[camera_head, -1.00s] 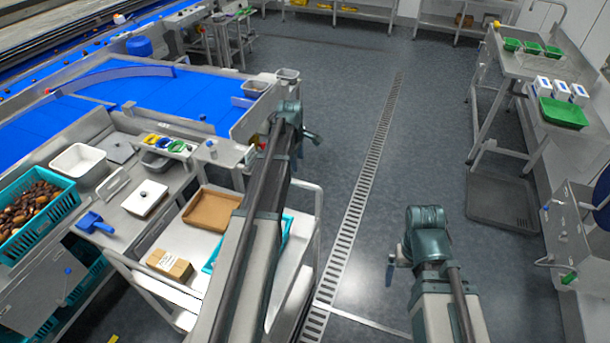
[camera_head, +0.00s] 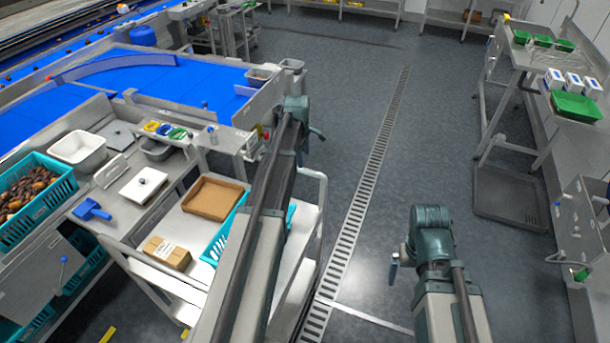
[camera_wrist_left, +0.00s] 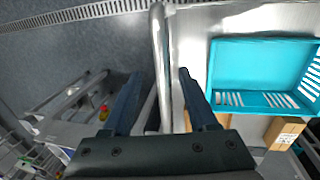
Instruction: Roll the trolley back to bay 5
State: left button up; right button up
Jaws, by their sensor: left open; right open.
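The trolley is a pale metal cart with a top deck (camera_head: 193,223) and an upright tubular handle (camera_head: 323,215) at its right end. A brown tray (camera_head: 213,198), a cardboard box (camera_head: 167,253) and a turquoise crate (camera_head: 222,240) are on its deck. My left gripper (camera_head: 302,128) is at the handle end. In the left wrist view, the open fingers of my left gripper (camera_wrist_left: 159,76) lie either side of the handle rail (camera_wrist_left: 158,45). Contact cannot be made out. My right gripper (camera_head: 394,262) is open and empty over the floor. No bay number is readable.
A bench (camera_head: 150,215) with a white tub (camera_head: 77,150) and a crate of dates (camera_head: 35,200) stands left of the trolley, beside the blue conveyor (camera_head: 160,80). A floor drain (camera_head: 375,160) runs up the clear aisle. A metal table (camera_head: 540,75) stands at right.

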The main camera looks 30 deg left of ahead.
aim_at(305, 169)
pick_arm(q)
jog(key=f+b, duration=0.2)
jog(key=w+f+b, duration=0.1)
jog(key=f+b, duration=0.1)
jog(key=f, duration=0.1)
jog(key=f+b, duration=0.2)
jog(key=shift+w+f, duration=0.25)
grip_shut()
dwell(1.1)
